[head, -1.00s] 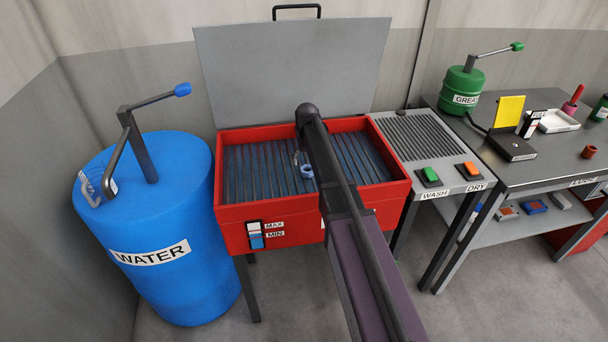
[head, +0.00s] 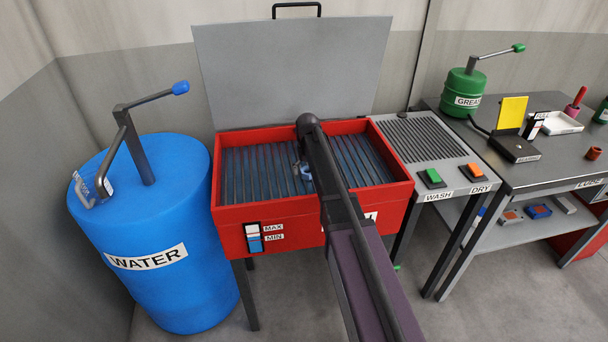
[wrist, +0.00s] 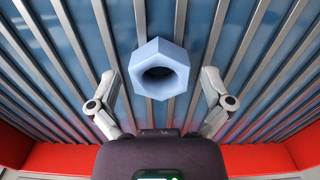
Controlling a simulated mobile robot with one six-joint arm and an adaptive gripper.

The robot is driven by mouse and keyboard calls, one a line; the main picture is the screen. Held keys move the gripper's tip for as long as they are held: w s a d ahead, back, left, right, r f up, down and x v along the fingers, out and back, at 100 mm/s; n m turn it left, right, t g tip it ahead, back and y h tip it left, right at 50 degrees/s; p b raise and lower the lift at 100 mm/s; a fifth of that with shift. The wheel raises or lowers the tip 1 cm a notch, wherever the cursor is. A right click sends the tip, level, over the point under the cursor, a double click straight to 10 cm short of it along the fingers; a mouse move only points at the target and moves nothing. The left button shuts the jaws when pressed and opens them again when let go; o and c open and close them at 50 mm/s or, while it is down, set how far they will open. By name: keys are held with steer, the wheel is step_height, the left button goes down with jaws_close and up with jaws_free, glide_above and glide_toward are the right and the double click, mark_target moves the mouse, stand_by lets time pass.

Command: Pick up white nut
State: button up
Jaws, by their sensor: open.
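The white nut (wrist: 155,50) is a pale hexagonal nut, bluish in this light, with a dark round hole. It lies on the slatted grate inside the red washing tank (head: 285,211). In the head view the nut (head: 307,174) is small and partly hidden by my arm and gripper. My gripper (wrist: 160,86) is open and empty above the grate. In the wrist view its two fingers stand left and right of the nut, with gaps on both sides. The nut sits slightly beyond the fingertips, and the exact height between them cannot be told.
The red tank walls surround the grate, and its grey lid (head: 290,70) stands open behind. A blue water barrel (head: 150,220) with a pump is at the left. A drying grate with buttons (head: 425,140) and a lube table (head: 560,165) are at the right.

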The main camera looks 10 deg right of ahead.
mark_target(307, 170)
steer(key=c, duration=1.3)
steer(key=shift+r, duration=0.1)
step_height(307, 170, up, 10)
steer(key=p, duration=1)
